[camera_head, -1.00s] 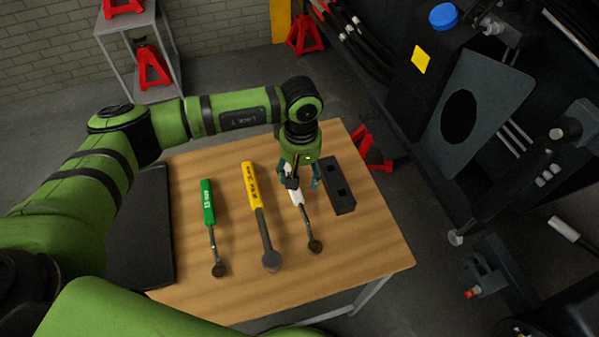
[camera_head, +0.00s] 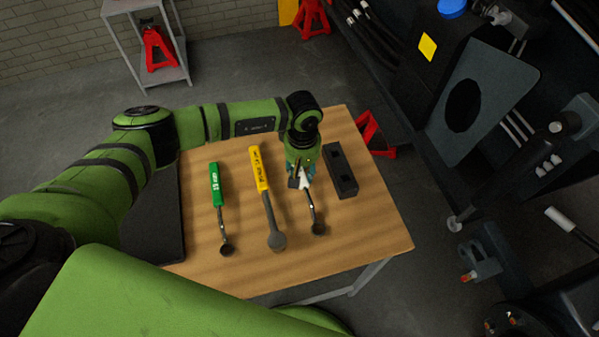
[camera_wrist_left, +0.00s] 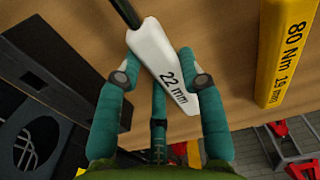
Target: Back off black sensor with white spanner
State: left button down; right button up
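The white spanner (camera_head: 305,183) lies on the table with its dark head toward the front edge. Its white handle, marked 22 mm, shows in the left wrist view (camera_wrist_left: 165,68). My left gripper (camera_head: 301,179) is over this handle. In the left wrist view its teal fingers (camera_wrist_left: 160,60) stand on either side of the handle, close to it. They look open, with small gaps; contact is hard to judge. The handle lies slanted between them. I cannot identify the black sensor in these views. My right gripper is not in view.
A green spanner (camera_head: 217,186) and a yellow one (camera_head: 259,168) lie to the left on the wooden table (camera_head: 355,235). A black block (camera_head: 340,170) lies just right of my gripper. The dark harvester chassis (camera_head: 480,60) fills the right side.

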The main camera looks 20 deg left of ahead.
pick_arm(q)
jog(key=shift+r, duration=0.45)
jog(key=r+b, duration=0.1)
jog(key=d+r+b, duration=0.1)
jog(key=r, duration=0.1)
jog(key=shift+d+r, duration=0.15)
jog(key=shift+r, duration=0.15)
jog(key=d+r+b, duration=0.1)
jog(key=d+r, duration=0.1)
jog(key=d, duration=0.1)
jog(key=d+r+b, duration=0.1)
jog(key=d+r, duration=0.1)
jog(key=d, duration=0.1)
jog(key=s+d+r+b, duration=0.1)
jog(key=d, duration=0.2)
jog(key=shift+d+r+b, duration=0.2)
jog(key=shift+r+b, duration=0.2)
jog(key=shift+d+r, duration=0.4)
jog(key=shift+d, duration=0.1)
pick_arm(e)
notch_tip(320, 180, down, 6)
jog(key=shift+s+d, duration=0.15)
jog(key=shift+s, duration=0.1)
